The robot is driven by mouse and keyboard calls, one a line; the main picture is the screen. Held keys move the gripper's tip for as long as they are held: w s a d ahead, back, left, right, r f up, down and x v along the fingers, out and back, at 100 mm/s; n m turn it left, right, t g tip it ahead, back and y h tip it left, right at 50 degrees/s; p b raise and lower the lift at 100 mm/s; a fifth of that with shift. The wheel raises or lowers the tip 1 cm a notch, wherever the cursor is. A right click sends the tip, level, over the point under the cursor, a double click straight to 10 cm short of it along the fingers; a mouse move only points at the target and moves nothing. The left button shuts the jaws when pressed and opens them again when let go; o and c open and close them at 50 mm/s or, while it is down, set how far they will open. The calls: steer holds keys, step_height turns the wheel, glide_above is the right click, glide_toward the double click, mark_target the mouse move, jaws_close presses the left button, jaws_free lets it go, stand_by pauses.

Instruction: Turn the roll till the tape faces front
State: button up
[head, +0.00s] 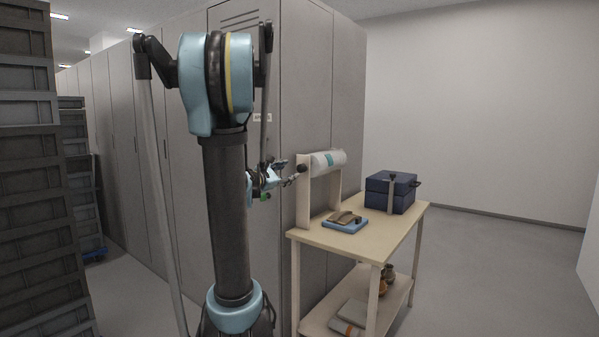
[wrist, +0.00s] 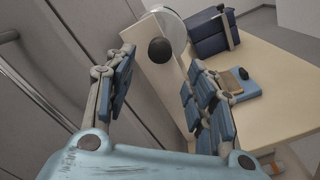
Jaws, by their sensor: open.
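The white roll (head: 322,160) lies across the top of a wooden stand (head: 303,205) on the small table. My gripper (head: 291,178) is open and empty, left of the stand. In the wrist view my fingers (wrist: 160,78) are spread, with the knob beyond and between their tips. No contact shows.
A blue pad with brown pieces (head: 345,221) and a dark blue box (head: 390,192) are on the wooden table (head: 385,236). Jars (head: 386,278) and flat items stand on its lower shelf. Grey cabinets (head: 322,100) rise close behind; stacked crates (head: 30,190) are left. The right floor is clear.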

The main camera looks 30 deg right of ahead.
mark_target(300, 168)
steer(key=x, duration=1)
steer(key=c, duration=1.1)
